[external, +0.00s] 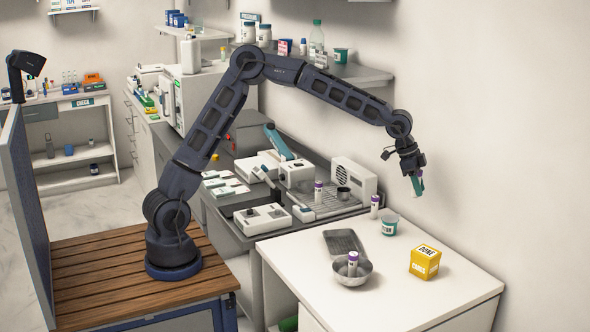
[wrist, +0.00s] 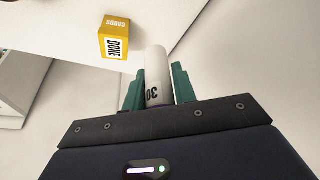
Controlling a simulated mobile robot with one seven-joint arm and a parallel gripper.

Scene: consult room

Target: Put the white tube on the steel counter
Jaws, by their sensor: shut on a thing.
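My gripper (external: 416,184) is raised beyond the back right side of the white table, near the wall. In the wrist view my gripper (wrist: 158,88) has its green fingers shut on the white tube (wrist: 155,68), one finger on each side. The tube's side shows a black "30"; its lower end is hidden by the gripper. In the external view the held tube is mostly hidden by the fingers. The steel counter (external: 243,233) is the grey worktop left of the white table, mostly covered with white devices.
The white table (external: 400,300) bears a steel bowl (external: 352,278) with a purple-capped tube, a dark tray (external: 344,242), a labelled cup (external: 389,229) and a yellow box (external: 424,263). Other purple-capped tubes (external: 374,206) (external: 318,191) stand upright. A wall shelf (external: 365,77) hangs above the counter.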

